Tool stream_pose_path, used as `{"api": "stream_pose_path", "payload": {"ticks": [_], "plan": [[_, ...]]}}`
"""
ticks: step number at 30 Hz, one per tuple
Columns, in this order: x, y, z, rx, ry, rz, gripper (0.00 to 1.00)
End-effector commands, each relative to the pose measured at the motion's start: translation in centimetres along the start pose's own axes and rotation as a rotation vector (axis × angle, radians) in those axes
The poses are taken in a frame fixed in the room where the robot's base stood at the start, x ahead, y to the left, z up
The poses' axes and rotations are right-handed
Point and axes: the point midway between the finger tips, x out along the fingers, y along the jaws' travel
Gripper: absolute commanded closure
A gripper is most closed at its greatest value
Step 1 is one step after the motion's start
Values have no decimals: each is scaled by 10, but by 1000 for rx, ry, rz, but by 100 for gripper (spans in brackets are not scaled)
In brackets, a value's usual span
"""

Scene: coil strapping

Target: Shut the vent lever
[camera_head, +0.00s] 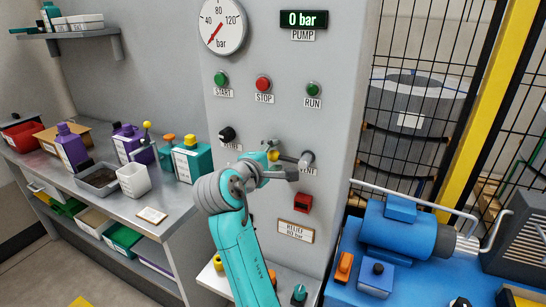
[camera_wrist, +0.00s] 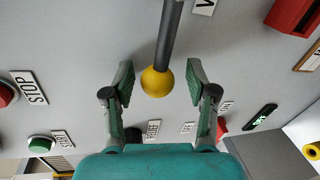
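The vent lever is a grey rod with a yellow ball end. In the head view its grey pivot (camera_head: 307,158) is on the grey panel above the partly hidden VENT label, and its yellow ball (camera_head: 273,156) is to the left, beside my gripper (camera_head: 272,163). In the wrist view the rod (camera_wrist: 169,35) comes down from the top edge to the yellow ball (camera_wrist: 157,82). My gripper (camera_wrist: 154,85) is open, with one finger on each side of the ball and a visible gap on both sides.
The panel (camera_head: 335,60) carries a pressure gauge (camera_head: 222,24), a display reading 0 bar (camera_head: 303,20), start, stop and run buttons, a black knob (camera_head: 227,134) and a red box (camera_head: 303,203). A cluttered bench (camera_head: 165,205) is left; a blue motor unit (camera_head: 400,230) is right.

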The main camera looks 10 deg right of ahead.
Motion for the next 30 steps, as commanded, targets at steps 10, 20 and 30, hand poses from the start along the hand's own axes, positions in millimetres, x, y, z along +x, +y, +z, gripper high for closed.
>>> {"api": "stream_pose_path", "payload": {"ticks": [10, 20, 30], "plan": [[-17, 1, -1, 2, 3, 3, 43], [-80, 1, -1, 2, 4, 3, 43], [-118, 0, 0, 0, 1, 0, 43]]}}
